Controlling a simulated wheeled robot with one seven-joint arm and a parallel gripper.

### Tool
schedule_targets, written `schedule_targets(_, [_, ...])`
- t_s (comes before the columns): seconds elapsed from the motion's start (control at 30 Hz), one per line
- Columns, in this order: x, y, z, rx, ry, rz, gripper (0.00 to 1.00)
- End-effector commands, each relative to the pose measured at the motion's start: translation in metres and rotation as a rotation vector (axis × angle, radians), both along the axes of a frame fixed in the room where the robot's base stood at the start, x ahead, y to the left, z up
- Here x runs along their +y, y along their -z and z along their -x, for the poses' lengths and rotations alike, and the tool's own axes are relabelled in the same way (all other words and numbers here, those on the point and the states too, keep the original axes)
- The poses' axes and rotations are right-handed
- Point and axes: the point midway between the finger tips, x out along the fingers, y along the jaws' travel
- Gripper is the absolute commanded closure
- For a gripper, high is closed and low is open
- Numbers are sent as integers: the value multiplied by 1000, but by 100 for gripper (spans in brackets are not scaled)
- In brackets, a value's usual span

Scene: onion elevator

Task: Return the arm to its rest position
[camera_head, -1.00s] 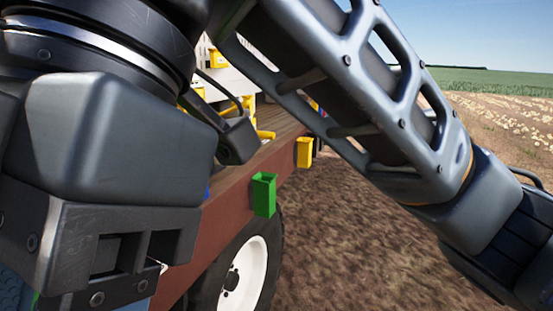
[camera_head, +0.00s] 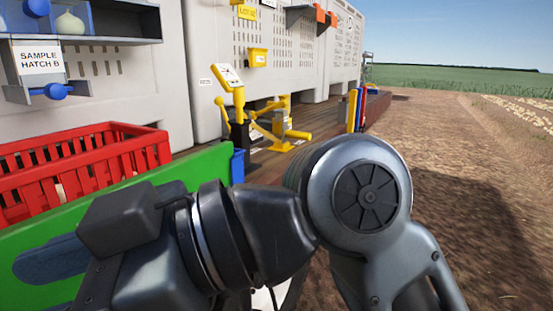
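My arm crosses the lower part of the head view, folded low, with a large round joint right of the middle and a dark wrist section reaching to the lower left. The wrist passes in front of a green panel (camera_head: 190,170). I cannot make out the gripper's fingers in the picture, nor anything held.
A red slatted crate (camera_head: 85,165) stands at left, behind the green panel. A grey wall (camera_head: 180,75) carries a sample hatch (camera_head: 40,60) with blue knobs and a pale onion (camera_head: 69,22). A yellow stand (camera_head: 275,125) is on the wooden deck. Open soil lies at right.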

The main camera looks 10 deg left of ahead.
Motion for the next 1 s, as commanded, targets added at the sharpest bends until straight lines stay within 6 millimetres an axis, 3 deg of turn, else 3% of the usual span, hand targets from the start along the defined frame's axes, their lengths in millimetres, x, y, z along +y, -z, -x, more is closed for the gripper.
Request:
schedule_targets(0.27, [-11, 32, -45, 276, 387, -214, 44])
schedule_targets(0.47, [-42, 72, -74, 433, 681, -320, 44])
schedule_targets(0.6, [-75, 109, -84, 520, 892, -371, 44])
schedule_targets(0.77, [-120, 154, -83, 583, 1132, -402, 44])
schedule_targets(1.0, [-197, 219, -51, 601, 1474, -394, 44])
